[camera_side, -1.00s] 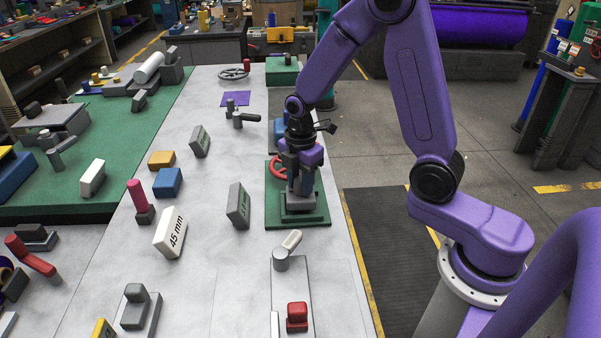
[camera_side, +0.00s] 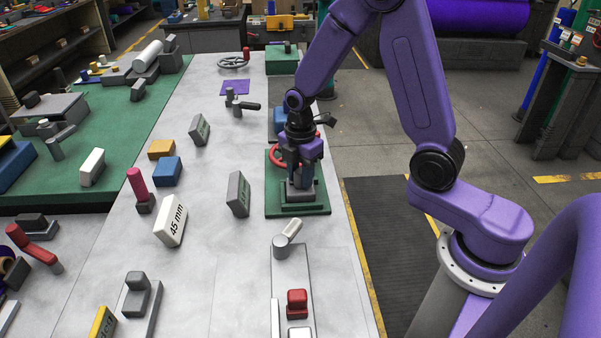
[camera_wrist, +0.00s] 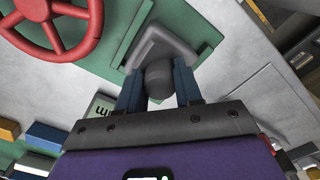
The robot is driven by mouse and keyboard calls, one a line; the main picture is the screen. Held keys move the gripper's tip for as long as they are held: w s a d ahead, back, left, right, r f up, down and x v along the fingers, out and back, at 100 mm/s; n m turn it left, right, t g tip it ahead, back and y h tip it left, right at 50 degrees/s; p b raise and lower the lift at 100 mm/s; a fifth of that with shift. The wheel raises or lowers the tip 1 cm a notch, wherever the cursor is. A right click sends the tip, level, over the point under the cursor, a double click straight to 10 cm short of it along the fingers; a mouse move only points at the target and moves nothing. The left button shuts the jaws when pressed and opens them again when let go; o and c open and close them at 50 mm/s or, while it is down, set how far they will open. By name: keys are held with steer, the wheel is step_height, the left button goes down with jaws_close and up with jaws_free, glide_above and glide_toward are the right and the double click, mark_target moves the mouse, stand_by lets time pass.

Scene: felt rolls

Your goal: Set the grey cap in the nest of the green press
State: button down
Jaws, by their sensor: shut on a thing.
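The green press (camera_side: 321,204) has a green base plate and a red handwheel (camera_side: 275,155), on the right side of the bench. The grey cap (camera_side: 299,189) is a grey block at the front part of the press. In the wrist view it shows as a rounded grey body (camera_wrist: 155,48) with a dark knob. My gripper (camera_side: 300,168) is above it, with its two blue fingers (camera_wrist: 159,97) shut on the knob. The nest is mostly hidden under the cap; a dark green edge (camera_wrist: 207,50) shows beside it. I cannot tell whether the cap is fully seated.
A grey block (camera_side: 238,194) stands left of the press, with a white "45 mm" block (camera_side: 171,222) farther left. A grey lever fixture (camera_side: 284,243) and a red block (camera_side: 297,303) are in front. A blue item (camera_side: 281,121) is behind. Bare bench lies between them.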

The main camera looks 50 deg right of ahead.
steer(key=shift+f, duration=0.3)
steer(key=c, duration=0.7)
jaws_free()
step_height(320, 180, up, 17)
steer(key=shift+r, duration=0.2)
